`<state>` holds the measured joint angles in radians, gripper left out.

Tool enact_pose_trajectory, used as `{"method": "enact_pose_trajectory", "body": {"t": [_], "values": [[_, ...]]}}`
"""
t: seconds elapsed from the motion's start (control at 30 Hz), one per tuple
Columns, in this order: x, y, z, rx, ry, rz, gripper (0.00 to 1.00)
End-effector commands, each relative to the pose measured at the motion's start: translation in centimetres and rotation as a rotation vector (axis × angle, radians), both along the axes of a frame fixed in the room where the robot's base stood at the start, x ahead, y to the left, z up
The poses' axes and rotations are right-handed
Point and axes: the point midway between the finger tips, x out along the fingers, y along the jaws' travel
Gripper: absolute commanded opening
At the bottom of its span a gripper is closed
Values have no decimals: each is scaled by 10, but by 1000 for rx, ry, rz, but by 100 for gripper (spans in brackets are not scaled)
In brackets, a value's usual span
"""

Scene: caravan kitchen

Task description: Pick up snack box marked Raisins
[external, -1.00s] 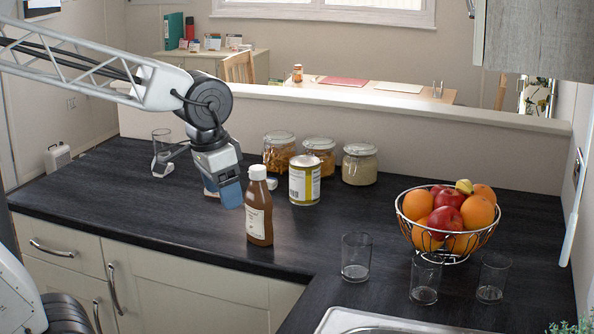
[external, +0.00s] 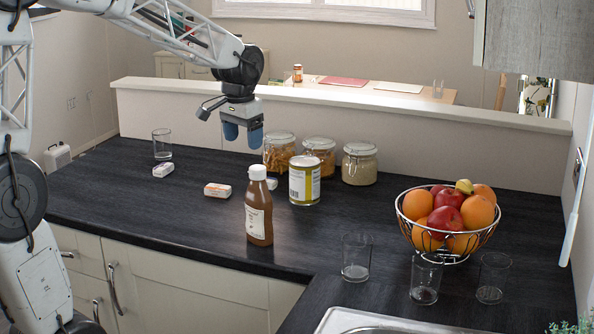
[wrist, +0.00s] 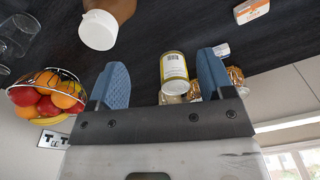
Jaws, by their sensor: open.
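Three small snack boxes lie on the dark counter; their lettering is too small to read, so I cannot tell which is Raisins. A white and orange box (external: 217,190) lies left of the brown bottle; an orange-marked box (wrist: 251,11) shows at the top right of the wrist view. A white and purple box (external: 163,170) lies by the far-left glass. A third, whitish box (external: 271,184) is partly hidden behind the bottle. A pale box (wrist: 221,49) shows beside the right finger in the wrist view. My gripper (external: 243,136) is open and empty, above the counter, its blue fingers pointing down.
The brown bottle (external: 259,212) and a tin can (external: 304,182) stand mid-counter. Several jars (external: 359,165) line the low back wall (external: 400,125). A fruit basket (external: 447,225) and clear glasses (external: 356,258) stand to the right. The counter's left front is clear.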

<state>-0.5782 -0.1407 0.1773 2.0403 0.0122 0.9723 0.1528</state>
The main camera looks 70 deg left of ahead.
Motion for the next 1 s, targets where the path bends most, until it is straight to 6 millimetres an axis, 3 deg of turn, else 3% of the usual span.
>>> {"method": "enact_pose_trajectory", "body": {"t": [0.03,0.23,0.47,0.77,1.0], "values": [[2,20,-5,-4,8,19,74],[5,93,-19,-12,26,87,74],[-4,179,-43,-26,48,162,74],[-32,296,-75,-44,57,248,74],[-71,386,-107,-60,60,314,74]]}}
